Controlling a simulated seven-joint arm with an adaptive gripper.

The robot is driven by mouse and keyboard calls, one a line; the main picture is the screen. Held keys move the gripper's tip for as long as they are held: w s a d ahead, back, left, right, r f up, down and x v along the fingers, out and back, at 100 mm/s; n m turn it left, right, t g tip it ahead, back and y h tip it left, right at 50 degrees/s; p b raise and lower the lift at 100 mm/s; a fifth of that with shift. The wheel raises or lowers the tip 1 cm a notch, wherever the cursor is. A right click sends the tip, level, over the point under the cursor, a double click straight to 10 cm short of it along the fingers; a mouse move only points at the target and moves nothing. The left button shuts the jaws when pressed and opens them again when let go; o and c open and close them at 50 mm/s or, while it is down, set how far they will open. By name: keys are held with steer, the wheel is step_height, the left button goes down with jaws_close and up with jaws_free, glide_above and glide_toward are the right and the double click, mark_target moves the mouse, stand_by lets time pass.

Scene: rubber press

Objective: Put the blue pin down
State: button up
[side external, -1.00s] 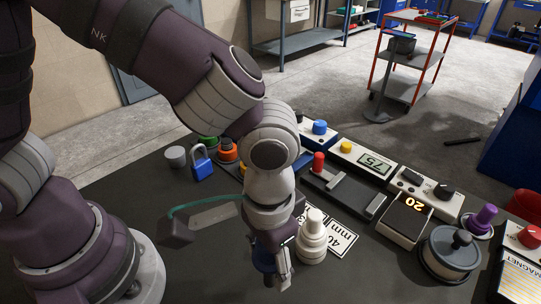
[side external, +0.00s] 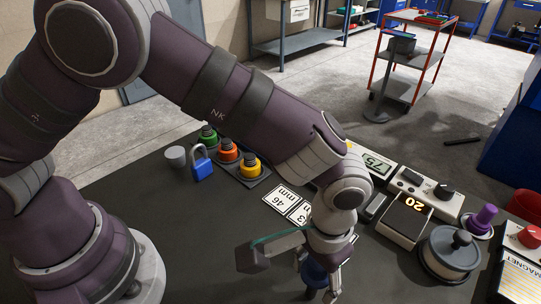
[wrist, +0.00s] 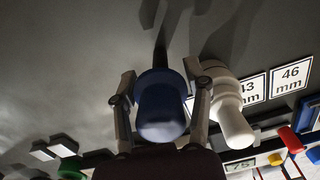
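The blue pin (wrist: 161,108) is between the two fingers of my gripper (wrist: 159,74) in the wrist view, with the fingertips against its sides. In the side external view my gripper (side external: 325,278) is at the front of the dark table, and the blue pin (side external: 313,273) shows partly behind a finger. Whether its lower end touches the table cannot be told. A white stepped pin (wrist: 229,108) stands close beside the right finger in the wrist view. It is mostly hidden by my gripper in the side external view.
Cards marked 46 mm (wrist: 291,75) and 43 mm (wrist: 253,89) lie beyond the white pin.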

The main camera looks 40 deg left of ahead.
steer(key=shift+o, duration=1.1)
steer(key=shift+r, duration=0.1)
step_height(320, 180, up, 12)
steer(key=shift+f, duration=0.25)
steer(key=shift+a+r, duration=0.1)
steer(key=shift+r, duration=0.25)
steer(key=a+r+n+t, duration=0.1)
steer(key=a+r, duration=0.5)
steer(key=a, duration=0.7)
steer(key=shift+w+a+t+h, duration=0.3)
steer(key=shift+a+t+h, duration=0.1)
steer(key=shift+t, duration=0.5)
steer(key=s+a+t, duration=0.1)
steer(key=a, duration=0.1)
steer(key=s+a+f+t, duration=0.1)
steer(key=s+a, duration=0.1)
steer(key=a, duration=0.1)
steer(key=s+a, duration=0.2)
steer(key=a, duration=0.1)
steer(key=shift+f+n+t+y, duration=0.2)
steer(key=shift+n+t+y, duration=0.2)
steer(key=shift+c, duration=0.5)
